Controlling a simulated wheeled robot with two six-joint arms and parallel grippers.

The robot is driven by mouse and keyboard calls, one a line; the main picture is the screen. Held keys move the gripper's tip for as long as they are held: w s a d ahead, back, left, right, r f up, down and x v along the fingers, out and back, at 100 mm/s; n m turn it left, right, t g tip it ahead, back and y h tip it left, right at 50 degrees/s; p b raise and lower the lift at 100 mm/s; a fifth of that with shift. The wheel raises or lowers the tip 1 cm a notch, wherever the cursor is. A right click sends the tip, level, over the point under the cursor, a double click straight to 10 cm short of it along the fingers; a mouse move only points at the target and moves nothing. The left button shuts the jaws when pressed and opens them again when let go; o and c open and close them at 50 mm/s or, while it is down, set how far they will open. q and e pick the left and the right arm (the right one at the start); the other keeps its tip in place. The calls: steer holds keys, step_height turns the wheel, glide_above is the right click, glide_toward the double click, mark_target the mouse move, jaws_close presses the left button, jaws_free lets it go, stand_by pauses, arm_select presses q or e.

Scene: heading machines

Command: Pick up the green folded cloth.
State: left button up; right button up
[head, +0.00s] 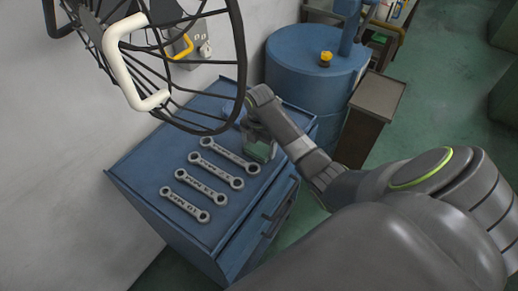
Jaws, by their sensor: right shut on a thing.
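The green folded cloth (261,151) shows as a small dull green patch at the right end of the blue cabinet top, at my right gripper (258,143). My right arm reaches in from the lower right, and its gripper is shut on the cloth. The gripper and wrist hide part of the cloth. I cannot tell whether the cloth touches the cabinet top. My left gripper is not in view.
Several grey wrenches (201,188) lie in a row on the blue cabinet (150,160), left of the gripper. A black wire cage with a white handle (125,60) overhangs the cabinet's back. A blue drum (305,75) and a brown stand (375,105) are behind the arm.

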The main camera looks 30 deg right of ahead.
mark_target(259, 146)
steer(key=shift+w+r+b, duration=0.1)
steer(key=shift+r+b, duration=0.35)
steer(key=shift+r, duration=1.9)
step_height(259, 146, up, 4)
steer(key=shift+f+p, duration=0.1)
steer(key=shift+p, duration=1.1)
steer(key=shift+r+p, duration=0.75)
